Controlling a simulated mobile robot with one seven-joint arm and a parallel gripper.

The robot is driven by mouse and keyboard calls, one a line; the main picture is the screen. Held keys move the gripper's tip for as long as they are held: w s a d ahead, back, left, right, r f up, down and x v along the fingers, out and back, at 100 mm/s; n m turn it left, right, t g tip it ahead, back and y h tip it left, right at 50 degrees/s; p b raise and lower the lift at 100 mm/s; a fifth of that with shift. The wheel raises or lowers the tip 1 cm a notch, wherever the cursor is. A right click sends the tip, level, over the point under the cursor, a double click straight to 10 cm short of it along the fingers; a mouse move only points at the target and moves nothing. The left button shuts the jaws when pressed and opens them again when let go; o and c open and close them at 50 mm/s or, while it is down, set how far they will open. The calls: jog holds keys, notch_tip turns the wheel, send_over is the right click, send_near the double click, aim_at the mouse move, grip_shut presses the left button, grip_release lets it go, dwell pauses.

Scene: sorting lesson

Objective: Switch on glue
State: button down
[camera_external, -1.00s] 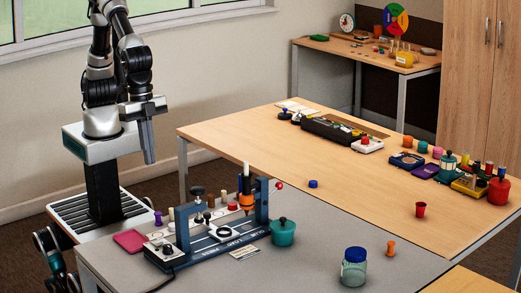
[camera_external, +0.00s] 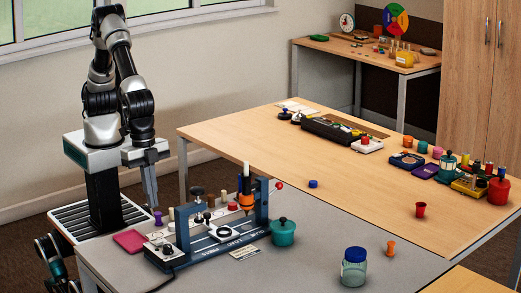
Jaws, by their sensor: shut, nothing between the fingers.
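The glue device is a blue-grey bench unit (camera_external: 235,241) with lettering along its front edge, on the near grey table. My gripper (camera_external: 153,203) is shut and empty. It points down, in the picture above the left part of the grey table, apart from the unit.
A pink tray (camera_external: 130,240) and a purple peg (camera_external: 158,218) lie near the unit's left end. A teal pot (camera_external: 283,232) stands to its right, and a blue-lidded jar (camera_external: 354,267) stands at the front. The grey table (camera_external: 320,255) is clear between them.

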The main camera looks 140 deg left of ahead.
aim_at(157, 241)
jog(key=f, duration=0.3)
jog(key=w+f+b, duration=0.1)
jog(key=f, duration=0.5)
jog(key=shift+w+f+b, duration=0.2)
jog(key=shift+f+b, duration=0.1)
jog(key=shift+f, duration=0.05)
jog(key=shift+w+p, duration=0.1)
jog(key=shift+p, duration=0.4)
jog(key=shift+f+g, duration=0.3)
jog(key=shift+r, duration=0.1)
jog(key=shift+s+r, duration=0.15)
jog(key=shift+s, duration=0.6)
